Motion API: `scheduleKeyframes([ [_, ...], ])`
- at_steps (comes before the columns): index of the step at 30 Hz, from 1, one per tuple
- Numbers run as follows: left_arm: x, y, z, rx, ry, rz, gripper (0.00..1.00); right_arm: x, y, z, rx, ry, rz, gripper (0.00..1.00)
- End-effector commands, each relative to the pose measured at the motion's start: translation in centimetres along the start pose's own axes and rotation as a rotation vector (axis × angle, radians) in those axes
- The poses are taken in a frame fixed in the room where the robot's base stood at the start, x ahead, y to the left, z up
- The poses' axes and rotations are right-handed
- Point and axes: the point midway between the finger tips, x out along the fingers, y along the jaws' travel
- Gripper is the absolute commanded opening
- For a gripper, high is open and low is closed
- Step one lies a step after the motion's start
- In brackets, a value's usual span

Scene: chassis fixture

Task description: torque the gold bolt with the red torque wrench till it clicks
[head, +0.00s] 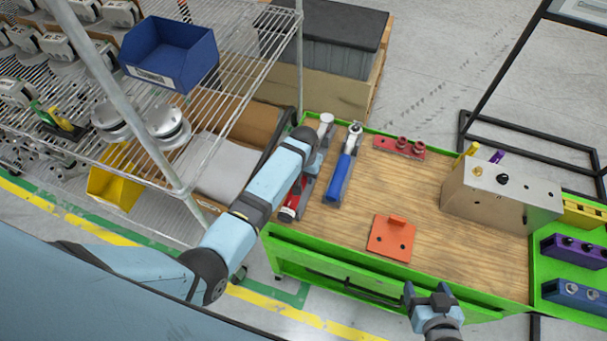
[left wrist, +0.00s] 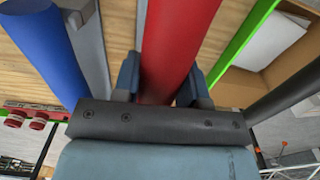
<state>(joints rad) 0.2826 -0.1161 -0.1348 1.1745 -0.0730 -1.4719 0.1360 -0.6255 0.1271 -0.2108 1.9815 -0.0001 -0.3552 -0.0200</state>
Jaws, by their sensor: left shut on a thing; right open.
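The red torque wrench (head: 292,206) lies near the left edge of the green-rimmed table, its pale head end (head: 326,119) toward the back. My left gripper (head: 311,163) is down over its handle and partly hidden by my arm. In the left wrist view my left gripper (left wrist: 160,88) is shut on the red handle (left wrist: 180,40), a finger on each side. A gold bolt (head: 478,172) stands on top of the metal chassis box (head: 500,197), beside a black bolt (head: 503,179). My right gripper (head: 431,290) is open and empty at the table's front edge.
A blue-handled wrench (head: 338,182) lies close to the right of the red one and shows in the left wrist view (left wrist: 45,45). An orange plate (head: 391,239) and a red holder (head: 400,147) are on the table (head: 430,185). A wire shelf stands left. The table middle is mostly clear.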

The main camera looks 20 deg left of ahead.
Motion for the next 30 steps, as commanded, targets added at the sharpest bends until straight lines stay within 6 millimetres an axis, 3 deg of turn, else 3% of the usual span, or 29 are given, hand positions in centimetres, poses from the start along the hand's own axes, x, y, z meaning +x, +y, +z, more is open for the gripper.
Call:
scheduleKeyframes([
  [18, -4.6, 0.0, -0.2, 0.000, 0.005, 0.001, 0.00, -0.2, 0.0, -0.3, 0.000, 0.000, 0.000, 0.72],
  [30, -5.4, 0.0, -0.1, 0.000, 0.004, 0.001, 0.00, -0.2, 0.0, -0.3, 0.000, -0.001, 0.000, 0.72],
])
